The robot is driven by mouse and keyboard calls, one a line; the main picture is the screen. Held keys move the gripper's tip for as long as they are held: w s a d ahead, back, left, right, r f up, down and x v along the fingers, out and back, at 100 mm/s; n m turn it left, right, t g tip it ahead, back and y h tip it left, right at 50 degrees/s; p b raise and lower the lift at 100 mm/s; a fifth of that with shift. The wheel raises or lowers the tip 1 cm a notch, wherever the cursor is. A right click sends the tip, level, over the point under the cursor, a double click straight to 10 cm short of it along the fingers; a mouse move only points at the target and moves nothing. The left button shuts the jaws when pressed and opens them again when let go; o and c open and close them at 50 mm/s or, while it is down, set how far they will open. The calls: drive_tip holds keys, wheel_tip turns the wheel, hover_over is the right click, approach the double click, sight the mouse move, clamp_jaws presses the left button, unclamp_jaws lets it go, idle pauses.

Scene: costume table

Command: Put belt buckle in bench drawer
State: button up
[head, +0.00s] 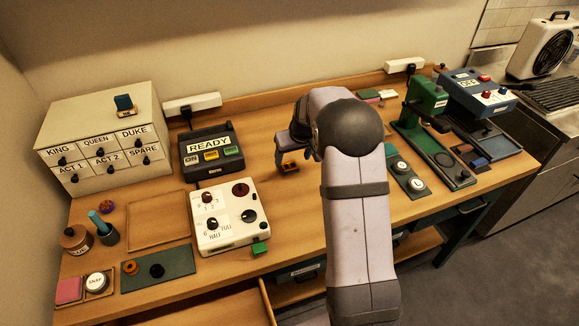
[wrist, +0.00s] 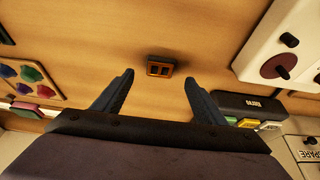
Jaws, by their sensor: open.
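The belt buckle (wrist: 160,66), a small orange-brown rectangle with dark openings, lies flat on the wooden bench top. It also shows in the head view (head: 289,168), just below my gripper (head: 288,158). In the wrist view my gripper (wrist: 159,76) is open, its dark fingers on either side of the buckle's line and apart from it. Nothing is between the fingers in contact with them. A pulled-out wooden drawer (head: 225,308) shows at the lower edge of the head view, below the bench front; its inside is only partly visible.
A white control box (head: 228,215) and the READY device (head: 209,150) stand left of my gripper. A labelled cabinet (head: 100,135) stands at the back left. A green press (head: 425,115) stands on the right. My arm hides part of the bench middle and front.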

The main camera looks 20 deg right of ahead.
sight(290, 165)
drive_tip(key=shift+p+x, duration=1.45)
drive_tip(key=shift+x, duration=1.4)
drive_tip(key=shift+w, duration=0.1)
drive_tip(key=c, duration=1.2)
drive_tip(key=shift+c, duration=0.2)
drive_tip(key=shift+r, duration=0.1)
wheel_tip(290, 165, up, 10)
drive_tip(key=b, duration=0.3)
